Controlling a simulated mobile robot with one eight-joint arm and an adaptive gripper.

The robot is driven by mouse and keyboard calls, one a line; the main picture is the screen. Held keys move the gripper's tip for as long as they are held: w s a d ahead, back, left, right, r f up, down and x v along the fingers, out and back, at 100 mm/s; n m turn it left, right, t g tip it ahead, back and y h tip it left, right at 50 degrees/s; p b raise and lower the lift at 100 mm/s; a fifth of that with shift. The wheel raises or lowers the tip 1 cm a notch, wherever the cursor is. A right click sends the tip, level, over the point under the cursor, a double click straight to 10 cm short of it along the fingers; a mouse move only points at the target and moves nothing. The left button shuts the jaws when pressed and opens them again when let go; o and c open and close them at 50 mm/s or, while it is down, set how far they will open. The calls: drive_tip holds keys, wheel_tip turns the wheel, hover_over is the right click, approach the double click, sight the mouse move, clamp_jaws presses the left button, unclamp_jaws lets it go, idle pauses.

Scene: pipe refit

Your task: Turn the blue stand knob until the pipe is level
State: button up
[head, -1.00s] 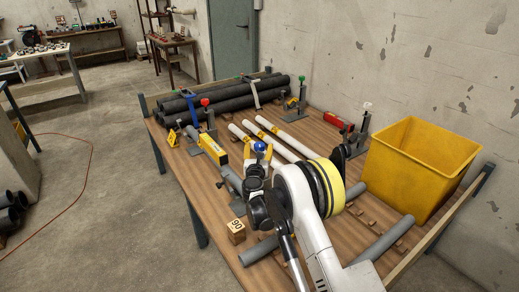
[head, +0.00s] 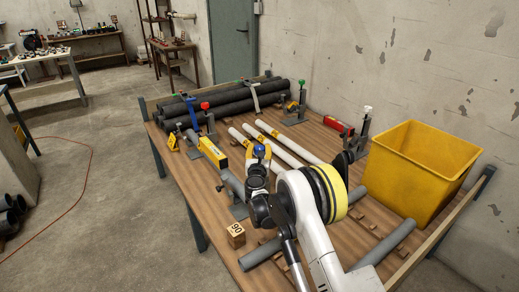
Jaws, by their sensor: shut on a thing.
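The blue stand knob (head: 258,151) shows between the yellow-tipped fingers of my gripper (head: 259,157), which is shut on it. My gripper and wrist hide the stand below the knob.
Red-knobbed (head: 205,106) and white-knobbed (head: 367,109) stands rise from the bench. Dark pipes (head: 235,98) lie at the back, white pipes (head: 285,142) mid-bench. A yellow bin (head: 420,165) stands right. A wooden block (head: 235,234) and loose grey pipes (head: 384,243) lie in front.

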drive_tip(key=shift+d+n+y, duration=0.1)
drive_tip(key=shift+n+y, duration=0.3)
drive_tip(key=shift+y, duration=0.3)
drive_tip(key=n+y, duration=0.2)
drive_tip(key=y, duration=0.2)
drive_tip(key=shift+d+n+g, duration=0.1)
drive_tip(key=shift+n+g, duration=0.2)
drive_tip(key=shift+n, duration=0.1)
drive_tip(key=n+g+y, duration=0.1)
drive_tip(key=n+y, duration=0.1)
drive_tip(key=y, duration=0.2)
drive_tip(key=shift+n+g, duration=0.3)
drive_tip(key=n+g+y, duration=0.5)
drive_tip(key=y, duration=0.1)
drive_tip(key=shift+n+g+y, duration=0.3)
drive_tip(key=shift+g, duration=0.1)
drive_tip(key=o, duration=1.2)
